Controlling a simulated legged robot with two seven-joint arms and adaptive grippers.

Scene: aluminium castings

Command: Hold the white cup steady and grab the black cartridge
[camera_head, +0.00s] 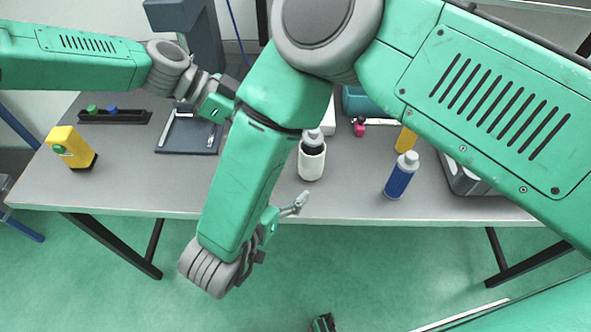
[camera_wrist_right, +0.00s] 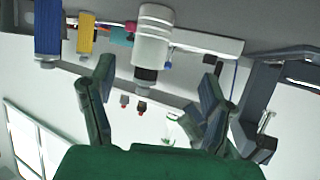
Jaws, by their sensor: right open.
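The white cup (camera_head: 312,165) stands upright on the grey table in the head view. The black cartridge (camera_head: 313,143) stands in it, its grey cap end showing above the rim. In the wrist view, where the scene hangs upside down, the cup (camera_wrist_right: 152,40) and the cartridge's dark part (camera_wrist_right: 146,75) lie beyond the gap between my right fingers. My right gripper (camera_head: 291,208) is open and empty, near the table's front edge and apart from the cup; both fingers show in the wrist view (camera_wrist_right: 157,78). My left gripper (camera_head: 216,103) is left of the cup, its fingertips hidden behind my right arm.
A blue bottle (camera_head: 399,177) stands right of the cup, with a yellow item (camera_head: 406,139) and small pink thing (camera_head: 360,127) behind. A yellow device (camera_head: 70,147) stands far left. A dark stand (camera_head: 187,139) is behind my arms. The table (camera_head: 130,180) is clear at front left.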

